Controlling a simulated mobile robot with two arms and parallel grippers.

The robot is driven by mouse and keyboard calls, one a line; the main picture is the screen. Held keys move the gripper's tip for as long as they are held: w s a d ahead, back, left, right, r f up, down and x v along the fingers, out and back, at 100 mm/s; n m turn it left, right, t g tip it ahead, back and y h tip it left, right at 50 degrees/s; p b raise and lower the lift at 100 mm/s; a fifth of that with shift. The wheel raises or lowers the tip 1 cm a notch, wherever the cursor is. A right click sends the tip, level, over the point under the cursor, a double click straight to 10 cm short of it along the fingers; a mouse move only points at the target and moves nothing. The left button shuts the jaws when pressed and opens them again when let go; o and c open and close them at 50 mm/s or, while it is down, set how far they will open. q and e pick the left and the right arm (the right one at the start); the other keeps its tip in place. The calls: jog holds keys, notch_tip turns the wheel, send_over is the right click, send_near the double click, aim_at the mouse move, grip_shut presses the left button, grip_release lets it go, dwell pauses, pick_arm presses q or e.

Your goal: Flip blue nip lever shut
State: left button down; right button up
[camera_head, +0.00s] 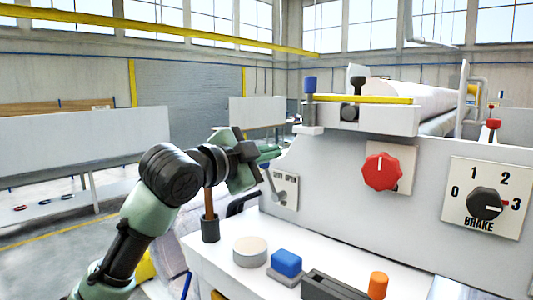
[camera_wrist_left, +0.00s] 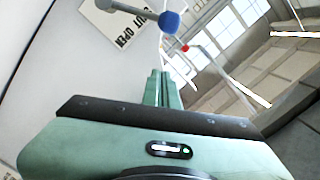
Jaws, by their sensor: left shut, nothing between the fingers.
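The nip lever has a grey arm and a blue knob (camera_wrist_left: 169,21) in the left wrist view. It is mounted at a white plate lettered SHUT and OPEN (camera_wrist_left: 118,22). In the head view this plate (camera_head: 287,187) is on the machine's front panel. The grey lever arm there leans up and left from its pivot, and its knob end is partly hidden near my gripper. My left gripper (camera_head: 272,153) is shut and empty, its fingertips close to the knob. In the left wrist view the closed fingertips (camera_wrist_left: 163,78) point towards the knob with a visible gap.
The white machine panel carries a red knob (camera_head: 382,171) and a BRAKE dial (camera_head: 486,204). On the ledge below are a round pale disc (camera_head: 250,251), a blue block (camera_head: 287,263), an orange cylinder (camera_head: 378,285) and a dark cup (camera_head: 210,229). Open floor lies left.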

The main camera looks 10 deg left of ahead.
pick_arm(q)
jog(key=b+v, duration=0.3)
jog(key=v, duration=0.6)
jog(key=shift+a+f+b, duration=0.25)
jog(key=shift+a+b, duration=0.05)
jog(key=shift+b, duration=0.05)
pick_arm(e)
notch_tip(320, 180, down, 5)
jog(key=shift+s+r, duration=0.1)
jog(key=shift+s, duration=0.05)
